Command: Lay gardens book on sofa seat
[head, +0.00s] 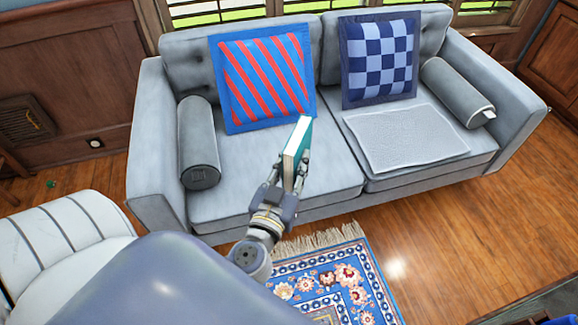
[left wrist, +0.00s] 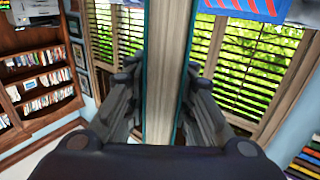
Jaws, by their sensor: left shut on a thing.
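A teal-covered book (head: 299,143) with pale pages stands upright in my left gripper (head: 289,178). The fingers are shut on its lower part, one on each side. In the left wrist view, the book's page edge (left wrist: 161,80) runs upright between the fingers. The book's title cannot be read. The grey sofa seat (head: 265,172) shows behind and below the book in the head view; the book appears held above its front middle part. My right gripper is not in view.
A striped red-blue pillow (head: 262,78), a checkered pillow (head: 380,60), and two grey bolsters (head: 197,143) (head: 456,90) sit on the sofa. A folded light-grey cloth (head: 405,138) covers much of the right seat. The left seat has bare room. A patterned rug (head: 335,285) lies in front.

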